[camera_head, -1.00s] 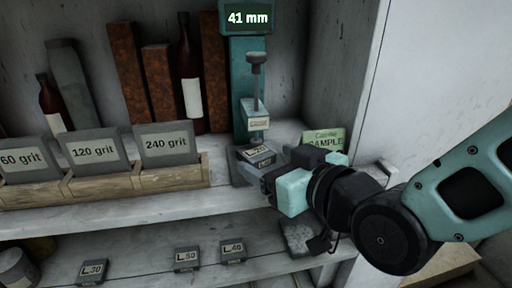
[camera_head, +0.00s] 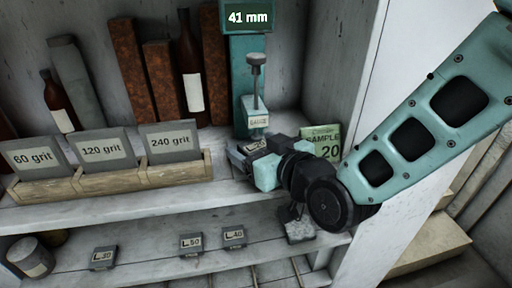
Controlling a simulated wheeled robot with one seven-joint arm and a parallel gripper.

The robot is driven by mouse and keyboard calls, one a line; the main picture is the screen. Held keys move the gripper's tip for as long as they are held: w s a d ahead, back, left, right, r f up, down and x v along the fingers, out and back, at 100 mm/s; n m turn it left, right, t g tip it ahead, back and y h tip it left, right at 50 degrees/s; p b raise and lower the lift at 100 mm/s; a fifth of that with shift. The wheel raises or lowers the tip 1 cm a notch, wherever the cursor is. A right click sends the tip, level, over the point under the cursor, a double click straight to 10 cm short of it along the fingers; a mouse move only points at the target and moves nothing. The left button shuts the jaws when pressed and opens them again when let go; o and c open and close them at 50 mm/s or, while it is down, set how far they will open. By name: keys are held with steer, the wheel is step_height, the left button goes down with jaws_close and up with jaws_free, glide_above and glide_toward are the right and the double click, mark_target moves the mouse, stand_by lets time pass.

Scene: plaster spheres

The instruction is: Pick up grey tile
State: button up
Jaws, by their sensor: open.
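A small grey tile with a pale label (camera_head: 257,145) sits at the foot of the teal gauge (camera_head: 249,75) on the upper shelf. My gripper (camera_head: 245,157) is open and right at this tile, reaching in from the right. I cannot tell whether its fingers touch the tile, as the gripper body covers part of it. More grey tiles with labels lie on the lower shelf: L.30 (camera_head: 103,258), L.50 (camera_head: 191,243) and L.40 (camera_head: 234,237).
A green sample card (camera_head: 322,141) stands close behind my gripper. A wooden rack (camera_head: 110,178) of grit blocks fills the shelf's left. A rough grey block (camera_head: 299,231) lies below my arm.

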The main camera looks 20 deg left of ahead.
steer(key=c, duration=1.3)
steer(key=shift+o, duration=0.2)
steer(key=shift+r, duration=0.1)
